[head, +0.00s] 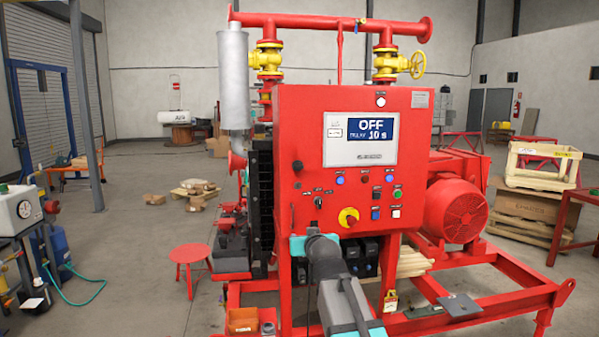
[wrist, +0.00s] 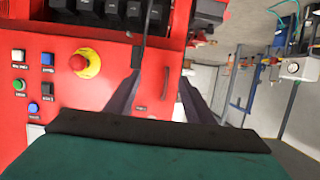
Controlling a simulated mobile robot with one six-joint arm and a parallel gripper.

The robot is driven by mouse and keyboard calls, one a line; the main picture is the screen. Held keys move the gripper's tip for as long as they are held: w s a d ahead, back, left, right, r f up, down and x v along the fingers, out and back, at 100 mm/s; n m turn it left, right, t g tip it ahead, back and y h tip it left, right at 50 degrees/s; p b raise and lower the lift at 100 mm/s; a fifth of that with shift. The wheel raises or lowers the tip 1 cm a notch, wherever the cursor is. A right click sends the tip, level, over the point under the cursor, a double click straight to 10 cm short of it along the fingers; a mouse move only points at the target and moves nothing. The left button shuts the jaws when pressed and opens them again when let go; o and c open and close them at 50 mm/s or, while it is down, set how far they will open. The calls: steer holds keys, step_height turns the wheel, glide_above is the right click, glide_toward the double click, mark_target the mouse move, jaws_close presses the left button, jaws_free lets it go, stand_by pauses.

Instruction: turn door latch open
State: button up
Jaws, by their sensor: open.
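The red cabinet door (head: 290,215) faces me, with a small black handle (head: 318,202) on its left part, left of the emergency stop. Contact cannot be told.
A red and yellow emergency stop (head: 349,217) sits right of the handle, with push buttons (head: 397,194) further right. Black modules (head: 365,255) lie below. A red stool (head: 190,262) stands on the floor at left.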

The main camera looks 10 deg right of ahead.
step_height(320, 180, up, 19)
steer(key=s+t, duration=0.1)
steer(key=t, duration=0.2)
steer(key=shift+s+r+t, duration=0.15)
steer(key=shift+s+t, duration=0.15)
steer(key=shift+s, duration=0.05)
steer(key=shift+w, duration=0.2)
steer(key=p, duration=0.3)
glide_toward(299, 167)
steer(key=shift+w, duration=2.45)
steer(key=shift+w+p, duration=0.45)
steer(key=shift+w, duration=1.55)
steer(key=shift+c, duration=0.3)
steer(key=c, duration=1)
